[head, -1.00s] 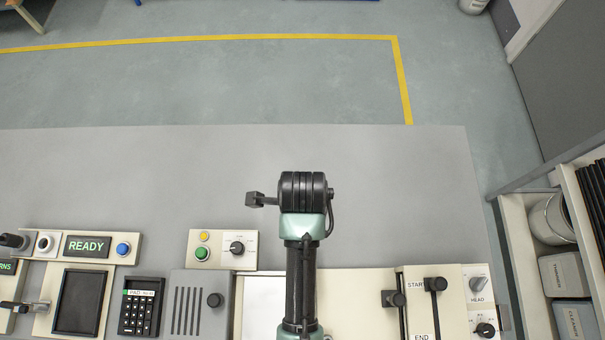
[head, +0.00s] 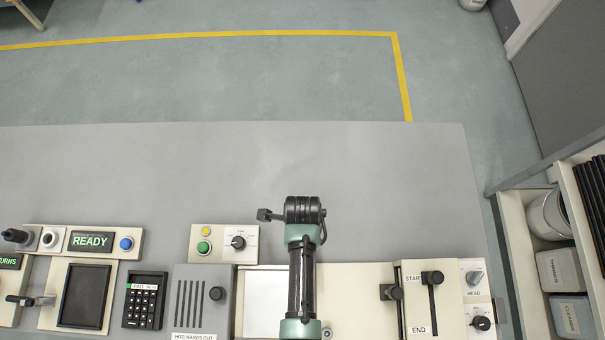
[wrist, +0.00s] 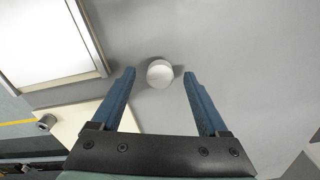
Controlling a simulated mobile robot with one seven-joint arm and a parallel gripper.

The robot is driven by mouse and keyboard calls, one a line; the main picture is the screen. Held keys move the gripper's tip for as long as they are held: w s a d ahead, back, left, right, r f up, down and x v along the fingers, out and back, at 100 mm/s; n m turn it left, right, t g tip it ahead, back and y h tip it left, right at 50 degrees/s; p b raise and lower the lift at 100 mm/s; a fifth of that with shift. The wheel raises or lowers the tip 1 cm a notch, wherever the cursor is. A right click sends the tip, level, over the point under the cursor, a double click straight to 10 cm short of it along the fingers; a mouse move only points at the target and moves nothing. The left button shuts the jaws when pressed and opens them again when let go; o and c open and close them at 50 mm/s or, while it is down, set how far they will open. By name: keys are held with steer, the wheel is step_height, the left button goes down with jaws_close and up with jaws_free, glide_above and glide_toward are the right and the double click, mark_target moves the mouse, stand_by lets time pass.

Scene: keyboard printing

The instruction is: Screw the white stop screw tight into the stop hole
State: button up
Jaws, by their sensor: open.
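A white round piece (wrist: 160,71), which looks like the head of the white stop screw, is on a plain grey surface in the wrist view. My gripper (wrist: 159,75) is open, with one blue finger on each side of this piece and visible gaps between. Whether the fingertips are level with it or above it I cannot tell. The piece's shaft is hidden beneath its round top. In the head view my gripper is not seen; only my arm shows. I cannot make out the stop hole for certain in either view.
A cream-edged panel (wrist: 50,42) lies to the left in the wrist view. In the head view, the console carries a READY display (head: 91,242), a keypad (head: 145,300) and a START/END slider (head: 433,300). The grey table (head: 150,170) beyond is clear.

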steer(key=shift+f, duration=1)
jaws_close()
